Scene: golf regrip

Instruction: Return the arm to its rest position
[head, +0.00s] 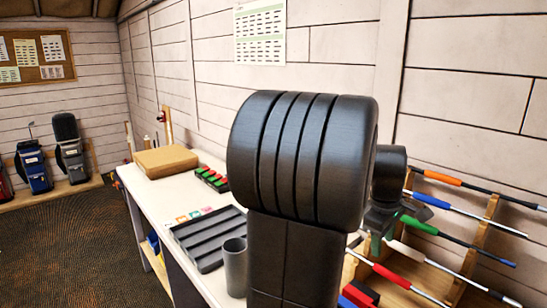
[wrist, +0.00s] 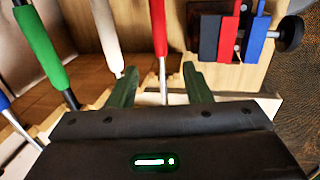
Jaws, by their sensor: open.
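My arm (head: 305,160) stands raised in the middle of the head view, its large black links hiding part of the bench and wall. My gripper (wrist: 158,78) is open in the wrist view, its two green fingers apart. A red-gripped club (wrist: 160,28) shows in the gap between the fingers in that view, its shaft running down behind the gripper body. I cannot tell how far it is from the fingers. In the head view the gripper is mostly hidden behind the arm; a bit of green finger shows low beside the club rack.
Clubs with orange (head: 442,178), blue (head: 432,201) and green grips (head: 419,225) lie on a wooden rack (head: 480,240) at right. A vise with red and blue jaws (wrist: 256,38) is near the gripper. The white bench (head: 160,190) holds a dark tray (head: 205,240), a grey cup (head: 235,268) and a cardboard box (head: 165,160).

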